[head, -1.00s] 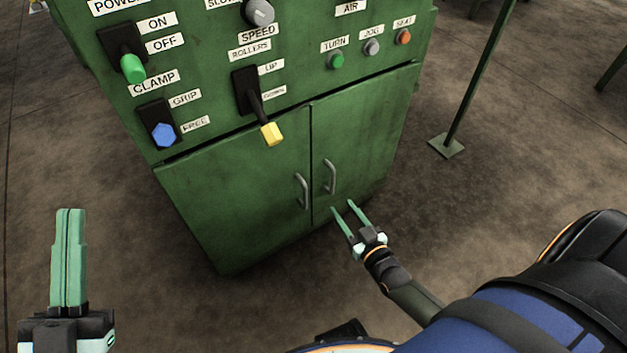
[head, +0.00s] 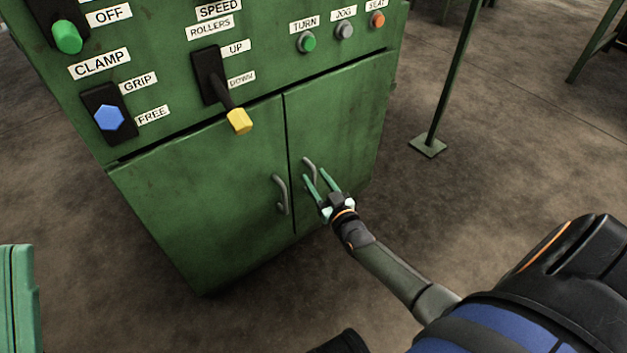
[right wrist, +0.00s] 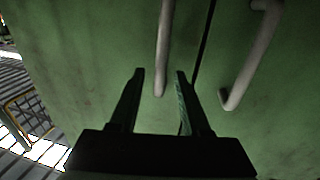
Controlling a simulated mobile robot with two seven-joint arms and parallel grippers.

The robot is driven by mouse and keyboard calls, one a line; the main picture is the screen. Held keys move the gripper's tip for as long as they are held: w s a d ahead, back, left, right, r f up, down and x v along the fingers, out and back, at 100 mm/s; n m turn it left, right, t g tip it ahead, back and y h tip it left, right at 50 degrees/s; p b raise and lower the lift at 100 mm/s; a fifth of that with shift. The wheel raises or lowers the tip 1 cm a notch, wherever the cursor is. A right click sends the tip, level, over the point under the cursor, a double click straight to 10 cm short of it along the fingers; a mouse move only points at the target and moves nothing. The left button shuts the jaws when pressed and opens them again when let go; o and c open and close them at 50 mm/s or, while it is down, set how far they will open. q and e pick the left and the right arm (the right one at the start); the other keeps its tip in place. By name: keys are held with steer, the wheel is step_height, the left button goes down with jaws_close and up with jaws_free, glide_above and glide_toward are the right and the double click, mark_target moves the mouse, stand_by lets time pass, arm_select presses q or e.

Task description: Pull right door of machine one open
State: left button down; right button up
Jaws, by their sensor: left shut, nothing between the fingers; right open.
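The right door (head: 345,120) of the green machine is closed flush beside the left door (head: 200,190). Its curved grey handle (head: 309,165) is near the seam. My right gripper (head: 315,174) is open at this handle's lower part. In the right wrist view, the handle (right wrist: 164,45) runs down between the two fingers (right wrist: 160,74); I cannot tell whether they touch it. The left door's handle (head: 281,195) also shows in the right wrist view (right wrist: 250,60), outside the fingers. My left gripper (head: 18,260) is shut and empty at the left edge, partly cut off.
Above the doors are a yellow-tipped lever (head: 239,121), a blue knob (head: 109,117), a green-tipped switch (head: 67,37) and several buttons. A green post (head: 452,80) stands on the floor to the right. The floor before the doors is clear.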

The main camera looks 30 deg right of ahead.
steer(key=shift+w+d, duration=0.1)
steer(key=shift+w, duration=0.85)
jaws_close()
stand_by(0.8)
